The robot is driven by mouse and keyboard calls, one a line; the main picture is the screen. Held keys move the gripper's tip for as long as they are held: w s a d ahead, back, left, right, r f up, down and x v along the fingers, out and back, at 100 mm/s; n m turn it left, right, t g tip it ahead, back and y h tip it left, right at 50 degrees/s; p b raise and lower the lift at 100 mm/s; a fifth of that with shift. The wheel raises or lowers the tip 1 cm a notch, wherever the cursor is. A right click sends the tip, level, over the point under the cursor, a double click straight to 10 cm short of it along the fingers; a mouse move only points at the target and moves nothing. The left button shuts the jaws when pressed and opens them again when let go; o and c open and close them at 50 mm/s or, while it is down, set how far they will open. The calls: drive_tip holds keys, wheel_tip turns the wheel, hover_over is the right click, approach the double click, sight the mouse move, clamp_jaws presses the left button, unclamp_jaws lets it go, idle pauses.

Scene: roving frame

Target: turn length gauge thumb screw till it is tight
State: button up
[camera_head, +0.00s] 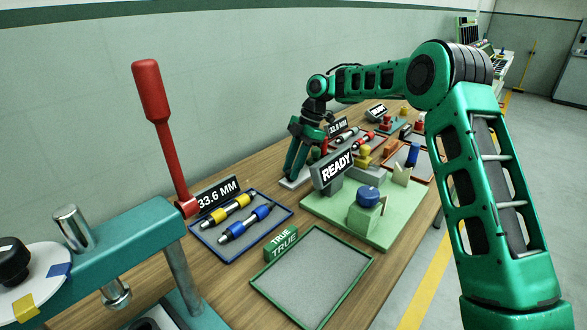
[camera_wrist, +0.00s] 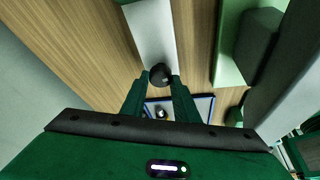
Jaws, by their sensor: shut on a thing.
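My gripper (camera_head: 297,168) reaches down at the back of the bench. In the wrist view its two green fingers are shut on a round black knob (camera_wrist: 160,74), which looks like the thumb screw. The knob sits at the near end of a pale flat bar (camera_wrist: 150,32), seemingly part of the length gauge. In the head view a pale base (camera_head: 291,184) shows under the fingers, and the knob is hidden there. I cannot tell from the picture how tight the screw is.
A light green fixture (camera_head: 392,228) with a READY sign (camera_head: 337,168) and blue knob (camera_head: 368,195) stands right of the gripper. A blue-rimmed tray (camera_head: 204,241) holds gauges. An empty green-rimmed tray (camera_head: 262,291) lies in front. A red lever (camera_head: 152,92) rises at left.

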drive_tip(key=m+t, duration=0.2)
drive_tip(key=m, duration=0.2)
drive_tip(key=shift+r+m, duration=0.1)
drive_tip(key=shift+m, duration=0.3)
drive_tip(key=m+t, duration=0.1)
drive_tip(key=m, duration=0.1)
drive_tip(key=m+t, duration=0.1)
drive_tip(key=m, duration=0.2)
drive_tip(key=shift+s+a+m, duration=0.1)
drive_tip(key=shift+s+m, duration=0.05)
drive_tip(key=shift+m, duration=0.15)
drive_tip(key=m+t, duration=0.1)
drive_tip(key=m, duration=0.1)
drive_tip(key=m+h, duration=0.1)
drive_tip(key=m, duration=0.2)
drive_tip(key=shift+a+t, duration=0.1)
drive_tip(key=shift+t, duration=0.3)
drive_tip(key=shift+o, duration=0.2)
drive_tip(key=m+h, duration=0.1)
drive_tip(key=m, duration=0.1)
drive_tip(key=m+h, duration=0.1)
drive_tip(key=m, duration=0.2)
drive_tip(key=shift+t, duration=0.3)
drive_tip(key=shift+m, duration=0.3)
drive_tip(key=shift+c, duration=0.2)
drive_tip(key=o, duration=1)
drive_tip(key=shift+s, duration=0.1)
drive_tip(key=shift+o, duration=0.3)
